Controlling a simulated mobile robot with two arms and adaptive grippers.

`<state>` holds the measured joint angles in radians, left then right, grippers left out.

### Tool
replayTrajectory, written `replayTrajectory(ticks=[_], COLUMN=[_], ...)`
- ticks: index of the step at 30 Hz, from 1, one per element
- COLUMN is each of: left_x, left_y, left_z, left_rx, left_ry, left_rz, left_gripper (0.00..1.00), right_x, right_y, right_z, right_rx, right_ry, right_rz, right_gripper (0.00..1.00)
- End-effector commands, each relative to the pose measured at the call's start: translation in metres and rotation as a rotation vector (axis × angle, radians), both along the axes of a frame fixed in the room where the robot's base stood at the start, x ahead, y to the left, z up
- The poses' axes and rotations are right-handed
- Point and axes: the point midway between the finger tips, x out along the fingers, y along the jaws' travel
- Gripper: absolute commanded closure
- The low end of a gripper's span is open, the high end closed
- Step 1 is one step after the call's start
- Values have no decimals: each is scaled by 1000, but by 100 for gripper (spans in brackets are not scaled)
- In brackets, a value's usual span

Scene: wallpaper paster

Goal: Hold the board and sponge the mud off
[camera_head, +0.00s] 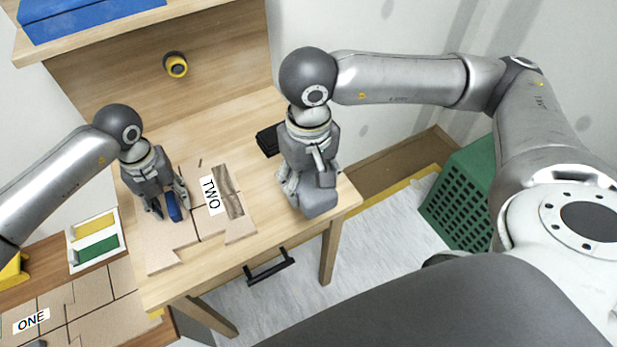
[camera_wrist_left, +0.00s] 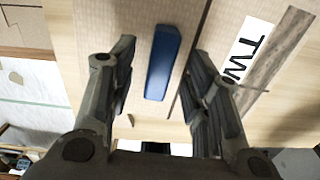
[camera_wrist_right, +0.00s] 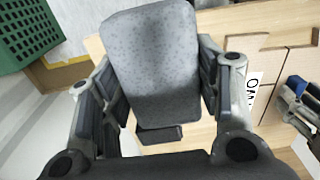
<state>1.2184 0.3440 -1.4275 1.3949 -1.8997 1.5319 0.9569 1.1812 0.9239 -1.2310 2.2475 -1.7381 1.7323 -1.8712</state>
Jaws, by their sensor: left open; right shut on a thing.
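The tan board (camera_head: 165,245) marked TWO (camera_head: 210,195) lies flat on the wooden table, with a brown, wood-like streak of mud (camera_head: 229,192) beside the label. A blue block-like handle (camera_head: 173,207) is on the board; it also shows in the left wrist view (camera_wrist_left: 162,62). My left gripper (camera_head: 168,208) is open, with its fingers on either side of the blue handle. My right gripper (camera_head: 304,186) is shut on a grey speckled sponge (camera_wrist_right: 155,65). The sponge is near the table's right end, right of the board and apart from the mud.
A black object (camera_head: 268,140) lies on the table behind the sponge. A yellow-and-black round item (camera_head: 176,65) is on the back panel. A tray with yellow and green pieces (camera_head: 95,240) and a board marked ONE (camera_head: 65,310) are at left. A green crate (camera_head: 460,195) stands right.

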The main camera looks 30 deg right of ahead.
Motion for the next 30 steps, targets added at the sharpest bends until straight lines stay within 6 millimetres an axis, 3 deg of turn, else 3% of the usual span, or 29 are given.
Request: replayTrajectory(ticks=[17, 30], left_x=[0, 0], left_y=[0, 0], left_z=[1, -17], left_rx=[1, 1], left_ry=[0, 0], left_rz=[0, 0], left_gripper=[55, 55], right_x=[0, 0], right_y=[0, 0], right_z=[1, -15], right_rx=[0, 0], right_ry=[0, 0], right_rz=[0, 0], right_gripper=[61, 61])
